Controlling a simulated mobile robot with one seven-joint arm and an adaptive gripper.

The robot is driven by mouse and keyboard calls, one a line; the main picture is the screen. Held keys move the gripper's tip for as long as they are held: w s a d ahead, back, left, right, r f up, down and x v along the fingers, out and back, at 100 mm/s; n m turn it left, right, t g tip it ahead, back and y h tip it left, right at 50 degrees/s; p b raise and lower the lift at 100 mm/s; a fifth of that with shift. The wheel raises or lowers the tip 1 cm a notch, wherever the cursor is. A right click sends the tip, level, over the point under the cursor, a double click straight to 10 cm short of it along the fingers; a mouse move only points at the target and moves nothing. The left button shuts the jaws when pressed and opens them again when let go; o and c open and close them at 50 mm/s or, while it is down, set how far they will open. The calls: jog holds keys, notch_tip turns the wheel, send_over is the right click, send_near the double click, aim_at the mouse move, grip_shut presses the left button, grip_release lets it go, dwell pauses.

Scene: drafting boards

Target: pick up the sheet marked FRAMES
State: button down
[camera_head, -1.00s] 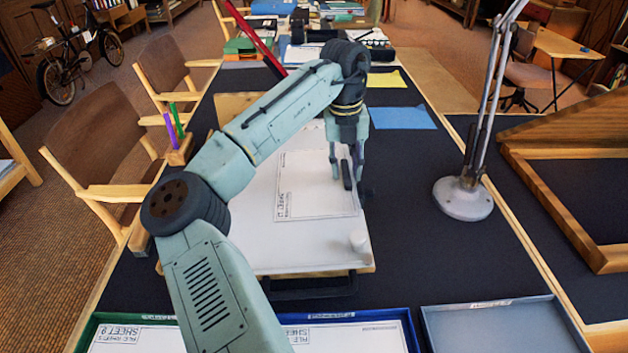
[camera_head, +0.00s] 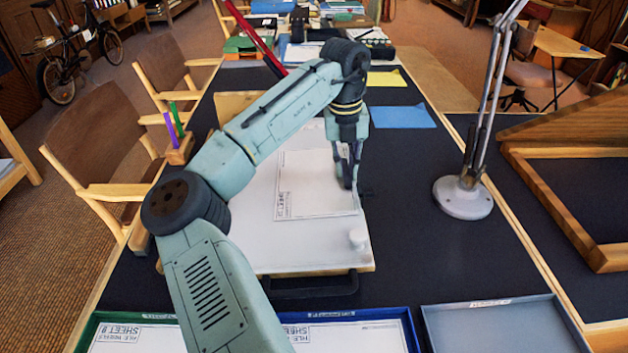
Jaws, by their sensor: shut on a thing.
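A white sheet (camera_head: 305,190) with a thin printed border lies on the pale drafting board (camera_head: 305,250) in the middle of the table. The label at its lower left corner is too small to read fully, so I cannot confirm the word FRAMES. My gripper (camera_head: 348,184) points down at the sheet's right edge, with its fingers drawn together and shut on that edge. The fingers hide part of the edge. The sheet still looks flat on the board.
At the front are a green tray (camera_head: 85,333) and a blue tray (camera_head: 413,335), each with a sheet, and a grey tray (camera_head: 500,330) that looks empty. A lamp (camera_head: 463,198) stands right of the board. A pen holder (camera_head: 181,152) stands left.

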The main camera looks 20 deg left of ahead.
jog(key=shift+r+p, duration=0.75)
jog(key=shift+p, duration=0.2)
jog(key=shift+a+r+p, duration=0.2)
jog(key=shift+r+p, duration=0.7)
jog(key=shift+p, duration=0.05)
jog(key=r+p, duration=0.2)
jog(key=a+r+p, duration=0.1)
jog(key=r, duration=0.1)
jog(key=shift+s+p, duration=0.3)
jog(key=shift+p, duration=0.05)
